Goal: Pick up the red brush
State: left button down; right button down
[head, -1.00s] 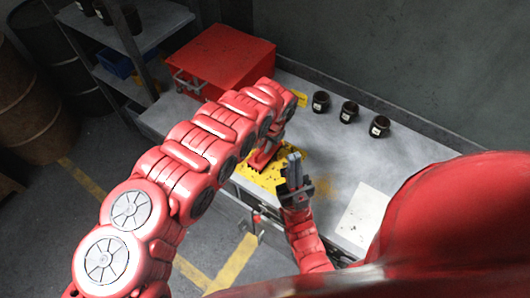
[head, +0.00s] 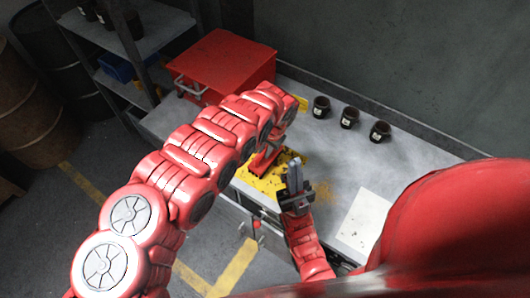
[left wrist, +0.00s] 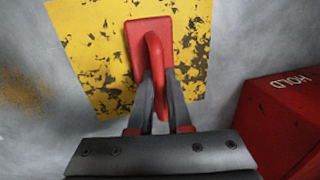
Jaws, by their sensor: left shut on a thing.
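The red brush (left wrist: 141,42) lies on a worn yellow patch (left wrist: 90,50) of the bench in the left wrist view, its flat block and curved handle showing. My left gripper (left wrist: 160,85) is shut on the brush's handle, one dark finger on each side. In the head view the brush (head: 262,160) shows partly under my left arm, at the yellow patch. The left fingertips are largely hidden there. My right gripper (head: 294,172) points up in front of the patch, close to the brush and holding nothing that I can see. Its finger gap is too small to judge.
A red box (head: 226,62) stands at the back left of the bench; its side marked HOLD (left wrist: 290,115) shows in the left wrist view. Several dark cups, one of them here (head: 349,117), stand along the wall. A white sheet (head: 362,216) lies on the right.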

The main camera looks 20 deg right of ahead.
aim_at(265, 149)
pick_arm(q)
jog(key=shift+r+b, duration=0.3)
jog(key=shift+r, duration=0.45)
notch_tip(265, 149, up, 7)
jog(key=shift+w+r+b, duration=0.15)
jog(key=shift+b, duration=0.15)
jog(key=shift+r, duration=0.5)
jog(key=c, duration=1.4)
grip_release()
grip_shut()
jog(key=shift+f, duration=0.1)
